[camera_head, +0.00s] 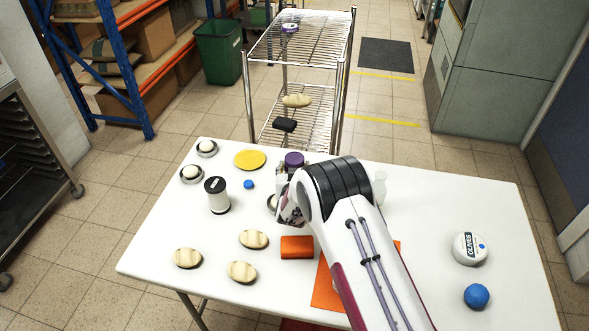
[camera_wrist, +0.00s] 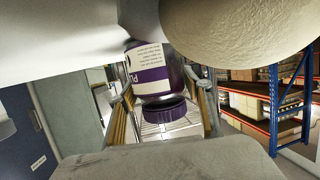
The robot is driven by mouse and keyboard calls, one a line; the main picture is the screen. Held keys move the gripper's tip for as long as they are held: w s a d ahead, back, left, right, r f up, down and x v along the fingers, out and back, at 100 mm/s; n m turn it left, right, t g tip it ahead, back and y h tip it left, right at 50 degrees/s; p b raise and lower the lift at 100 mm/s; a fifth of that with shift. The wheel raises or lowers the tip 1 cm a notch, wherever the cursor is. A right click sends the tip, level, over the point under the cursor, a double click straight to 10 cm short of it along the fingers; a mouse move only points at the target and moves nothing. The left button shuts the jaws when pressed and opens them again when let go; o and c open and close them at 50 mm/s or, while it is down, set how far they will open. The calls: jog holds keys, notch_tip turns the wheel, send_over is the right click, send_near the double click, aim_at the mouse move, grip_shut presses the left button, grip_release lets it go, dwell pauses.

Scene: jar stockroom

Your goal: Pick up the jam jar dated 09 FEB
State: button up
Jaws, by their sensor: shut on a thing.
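A jar with a purple-and-white label (camera_wrist: 150,66) and a purple lid (camera_wrist: 158,112) appears upside down in the wrist view. The label begins with the letters "PL"; its small print is too small to read, and I see no legible date. My gripper (camera_wrist: 160,90) is shut on this jar, with one finger on each side. In the head view the purple lid (camera_head: 294,158) shows just beyond my gripper (camera_head: 287,183), and my arm hides most of the jar. I cannot tell whether its base touches the table.
A black-lidded white jar (camera_head: 217,196) stands left on the white table (camera_head: 160,240). A yellow disc (camera_head: 250,159), a small blue thing (camera_head: 249,184), an orange block (camera_head: 296,247) and an OLIVES tin (camera_head: 468,248) lie around. A clear glass (camera_head: 380,188) stands right of my arm. A wire rack (camera_head: 300,50) is behind.

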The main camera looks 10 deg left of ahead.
jog(key=shift+r, duration=0.2)
jog(key=shift+r, duration=4.9)
